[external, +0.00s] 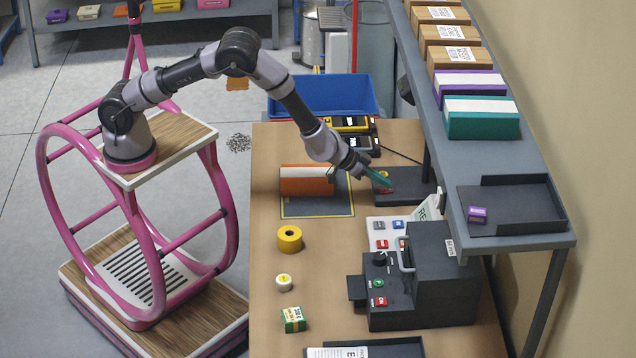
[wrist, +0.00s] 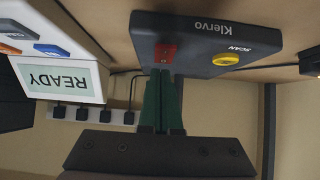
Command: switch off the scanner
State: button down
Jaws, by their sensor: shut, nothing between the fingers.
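The scanner (external: 410,188) is a flat dark box at the right side of the bench. In the wrist view the scanner (wrist: 205,35) appears upside down, with "Klervo" lettering, a yellow SCAN button (wrist: 226,59) and a small red switch (wrist: 165,53). My gripper (external: 385,184) reaches down at the scanner's left part. In the wrist view my gripper (wrist: 161,78) has its green fingers together and empty, with the tips right at the red switch. I cannot tell whether they touch it. The switch's position is not clear.
A white panel with a READY display (wrist: 60,79) stands close beside the scanner. A dark machine (external: 425,275) sits nearer the front. A shelf (external: 490,165) overhangs the bench's right side.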

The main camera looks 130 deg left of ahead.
jog(key=shift+f, duration=0.4)
jog(key=shift+f, duration=0.1)
jog(key=shift+w+a+f, duration=0.15)
jog(key=shift+f, duration=0.05)
jog(key=shift+w+a+r, duration=0.25)
jog(key=shift+w+a, duration=0.25)
jog(key=shift+r, duration=0.1)
